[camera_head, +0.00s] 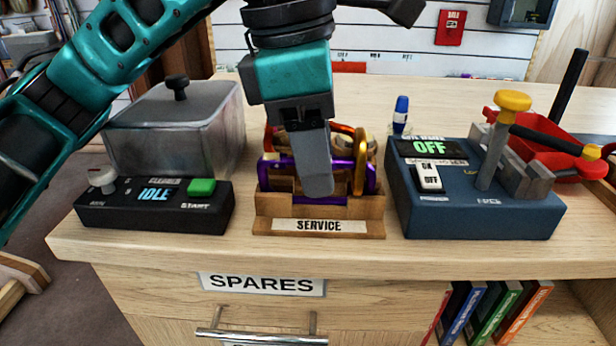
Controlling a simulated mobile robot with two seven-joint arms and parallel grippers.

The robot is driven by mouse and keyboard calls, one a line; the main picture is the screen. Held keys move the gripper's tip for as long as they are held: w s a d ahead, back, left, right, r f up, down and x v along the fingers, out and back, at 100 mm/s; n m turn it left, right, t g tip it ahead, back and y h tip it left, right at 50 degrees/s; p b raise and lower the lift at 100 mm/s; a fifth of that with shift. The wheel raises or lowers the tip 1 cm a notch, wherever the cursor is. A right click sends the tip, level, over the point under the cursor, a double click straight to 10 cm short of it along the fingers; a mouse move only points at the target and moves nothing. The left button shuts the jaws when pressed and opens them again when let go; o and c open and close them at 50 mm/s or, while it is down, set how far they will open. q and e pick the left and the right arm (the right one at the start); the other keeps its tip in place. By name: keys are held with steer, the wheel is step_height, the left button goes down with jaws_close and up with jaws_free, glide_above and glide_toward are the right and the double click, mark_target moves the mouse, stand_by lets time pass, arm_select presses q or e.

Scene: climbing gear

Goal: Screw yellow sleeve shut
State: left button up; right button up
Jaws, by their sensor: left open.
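A wooden rack labelled SERVICE (262,226) stands at the middle of the bench and holds carabiners. A purple carabiner (368,180) lies across it. A gold-yellow loop-shaped piece (360,150) stands upright at the rack's right side. A red-orange piece (274,138) shows behind. I cannot make out the yellow sleeve or its position; my gripper covers the middle of the rack. My left gripper (316,185) comes down from above, open, in front of the purple carabiner. Whether it touches anything is unclear. My right gripper is not in view.
Left of the rack are a metal tank (170,125) with a lid and a black control box (155,208) reading IDLE. Right are a blue machine (475,205) reading OFF with a yellow-knobbed lever, a blue marker (401,112), and a red tray (540,135). A SPARES drawer (262,284) is below.

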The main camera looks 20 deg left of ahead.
arm_select(q)
steer(key=shift+s+d+f+g, duration=0.15)
steer(key=shift+s+f, duration=0.1)
steer(key=shift+f, duration=0.45)
steer(key=shift+s+d+f+g, duration=0.15)
steer(key=shift+s+f, duration=0.1)
steer(key=shift+f, duration=0.45)
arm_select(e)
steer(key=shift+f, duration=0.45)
arm_select(q)
steer(key=shift+r, duration=0.15)
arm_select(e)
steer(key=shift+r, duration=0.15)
arm_select(q)
steer(key=shift+a+r+p, duration=0.15)
steer(key=shift+r+p, duration=0.95)
steer(key=shift+r, duration=0.2)
steer(key=shift+w+r, duration=0.15)
steer(key=shift+w, duration=0.05)
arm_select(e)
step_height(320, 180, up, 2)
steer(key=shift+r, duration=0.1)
arm_select(q)
steer(key=shift+w, duration=0.2)
steer(key=shift+w+a+r, duration=0.1)
steer(key=shift+w, duration=0.6)
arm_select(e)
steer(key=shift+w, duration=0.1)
